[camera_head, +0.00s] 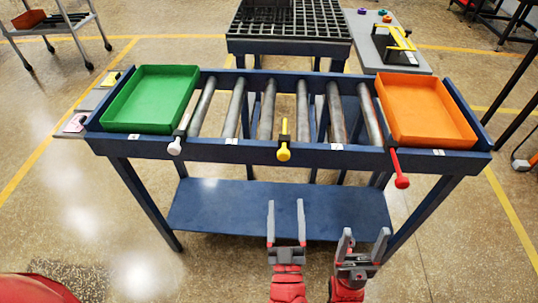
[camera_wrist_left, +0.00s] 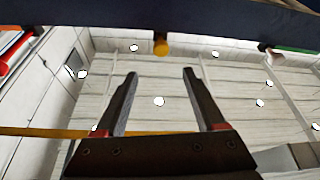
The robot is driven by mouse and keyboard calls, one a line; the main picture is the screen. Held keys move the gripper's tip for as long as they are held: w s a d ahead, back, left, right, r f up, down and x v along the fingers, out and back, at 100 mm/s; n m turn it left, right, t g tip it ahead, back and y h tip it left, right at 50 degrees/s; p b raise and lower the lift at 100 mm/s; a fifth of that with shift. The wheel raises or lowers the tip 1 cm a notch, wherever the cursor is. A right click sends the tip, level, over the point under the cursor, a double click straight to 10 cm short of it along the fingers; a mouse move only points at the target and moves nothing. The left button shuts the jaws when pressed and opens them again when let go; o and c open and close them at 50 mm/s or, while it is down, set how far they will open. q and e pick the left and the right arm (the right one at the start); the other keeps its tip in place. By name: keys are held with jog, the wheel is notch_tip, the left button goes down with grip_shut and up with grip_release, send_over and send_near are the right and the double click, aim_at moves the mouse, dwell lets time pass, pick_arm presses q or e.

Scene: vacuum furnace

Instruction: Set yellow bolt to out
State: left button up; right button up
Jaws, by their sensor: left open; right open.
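The yellow bolt (camera_head: 284,148) sits at the middle of the blue table's front rail, its round knob at the front edge and its rod pointing back between the rollers. In the left wrist view the yellow knob (camera_wrist_left: 160,46) shows below the dark rail, ahead of the fingers. My left gripper (camera_head: 286,202) is open and empty, in front of the rail and nearer to me than the yellow knob, not touching it. It also shows open in the left wrist view (camera_wrist_left: 160,74). My right gripper (camera_head: 366,233) is open and empty, to the right of the left one.
A white bolt (camera_head: 174,147) is left on the rail; a red bolt (camera_head: 401,180) at the right sticks out further forward. A green tray (camera_head: 150,98) and an orange tray (camera_head: 425,108) flank the rollers (camera_head: 302,108). A lower shelf (camera_head: 230,208) lies beneath.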

aim_at(283, 146)
pick_arm(q)
jog(key=p+x, duration=0.1)
jog(key=x, duration=1.6)
jog(key=shift+w+a, duration=0.2)
jog(key=shift+c, duration=0.4)
grip_shut()
